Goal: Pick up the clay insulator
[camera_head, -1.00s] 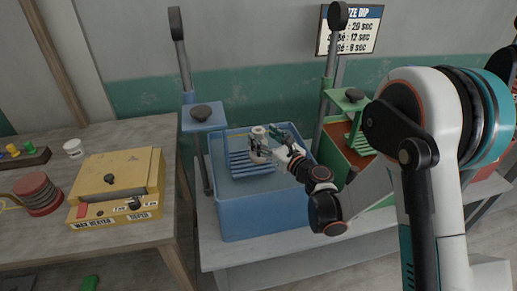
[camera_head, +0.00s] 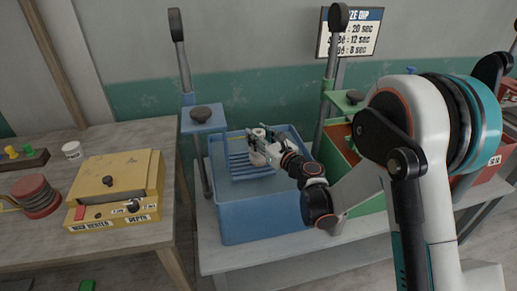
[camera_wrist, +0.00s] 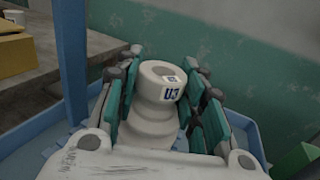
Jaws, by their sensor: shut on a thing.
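The clay insulator (camera_wrist: 158,95) is pale, ribbed and round, with a dark "U3" mark near its top in the wrist view. In the head view it is a small pale shape (camera_head: 257,158) over the blue slatted rack in the blue tub (camera_head: 262,215). My gripper (camera_wrist: 162,100) is shut on the insulator, with teal-padded fingers on its left and right sides. In the head view my gripper (camera_head: 265,148) partly hides the insulator. I cannot tell whether the insulator's base touches the rack.
A blue post with a small platform (camera_head: 203,125) stands at the tub's left. A green tub (camera_head: 345,165) and a red one (camera_head: 490,160) stand to the right. A yellow wax heater (camera_head: 115,190) sits on the left table. A sign (camera_head: 350,35) hangs on the wall.

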